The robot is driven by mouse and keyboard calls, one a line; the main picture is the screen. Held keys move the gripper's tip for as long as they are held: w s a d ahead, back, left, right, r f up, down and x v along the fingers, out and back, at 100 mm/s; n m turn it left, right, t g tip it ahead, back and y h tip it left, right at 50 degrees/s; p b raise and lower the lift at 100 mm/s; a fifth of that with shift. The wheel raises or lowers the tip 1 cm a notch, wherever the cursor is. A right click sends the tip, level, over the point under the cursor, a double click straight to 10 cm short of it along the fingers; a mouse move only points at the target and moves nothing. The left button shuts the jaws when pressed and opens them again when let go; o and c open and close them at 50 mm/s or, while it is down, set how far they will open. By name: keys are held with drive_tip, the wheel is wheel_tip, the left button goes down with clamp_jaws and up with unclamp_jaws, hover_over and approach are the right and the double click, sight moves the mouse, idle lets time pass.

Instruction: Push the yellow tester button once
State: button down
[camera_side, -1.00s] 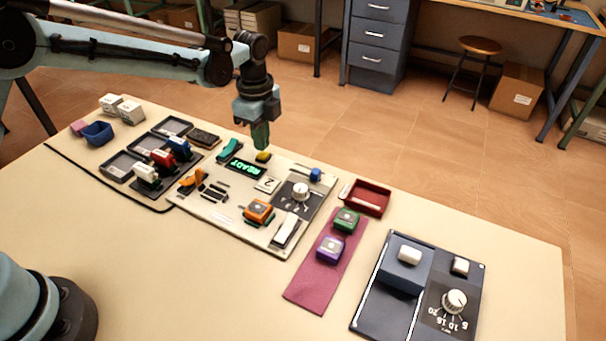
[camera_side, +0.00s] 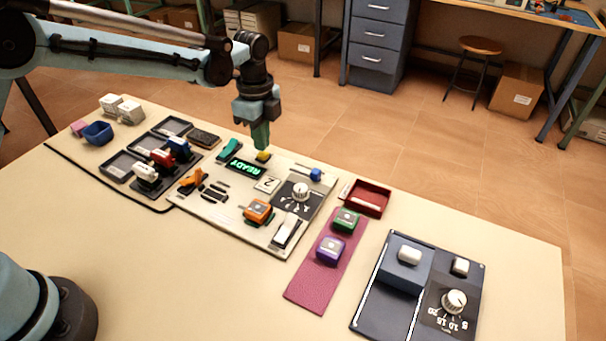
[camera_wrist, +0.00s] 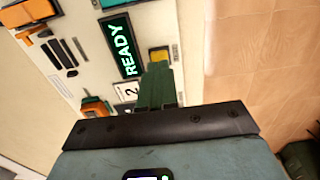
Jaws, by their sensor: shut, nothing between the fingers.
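The yellow tester button (camera_side: 263,156) sits at the far edge of the cream tester panel (camera_side: 225,205), beside the green READY display (camera_side: 245,166). My gripper (camera_side: 261,146) is shut and empty, pointing down with its green fingertips right by the button. In the side view I cannot tell whether they touch it. In the wrist view the closed green fingers (camera_wrist: 157,72) reach toward the button (camera_wrist: 159,54), whose far part shows beyond the tips. The display (camera_wrist: 121,46) reads READY in the wrist view too.
The panel also carries a teal piece (camera_side: 229,149), an orange block (camera_side: 258,212), a white knob (camera_side: 300,191) and a blue knob (camera_side: 316,174). A red tray (camera_side: 368,198), a magenta mat (camera_side: 314,288) and a dark dial panel (camera_side: 378,312) lie to the right. The front table is clear.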

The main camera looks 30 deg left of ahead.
sight(261, 154)
drive_tip(key=shift+f, duration=1)
idle(0.7)
drive_tip(key=shift+r, duration=3.5)
drive_tip(key=shift+s+a+r, duration=0.1)
drive_tip(key=shift+r, duration=0.1)
drive_tip(key=s+a+r+n+t, duration=0.2)
drive_tip(key=s+a+n+t, duration=0.1)
drive_tip(key=s+n, duration=0.6)
drive_tip(key=s+a+r+n+t, duration=0.2)
drive_tip(key=s+a+n+t, duration=0.2)
drive_tip(key=s+n, duration=0.5)
drive_tip(key=shift+s+a+r, duration=0.2)
drive_tip(key=shift+s+a, duration=0.2)
drive_tip(key=shift+s, duration=0.35)
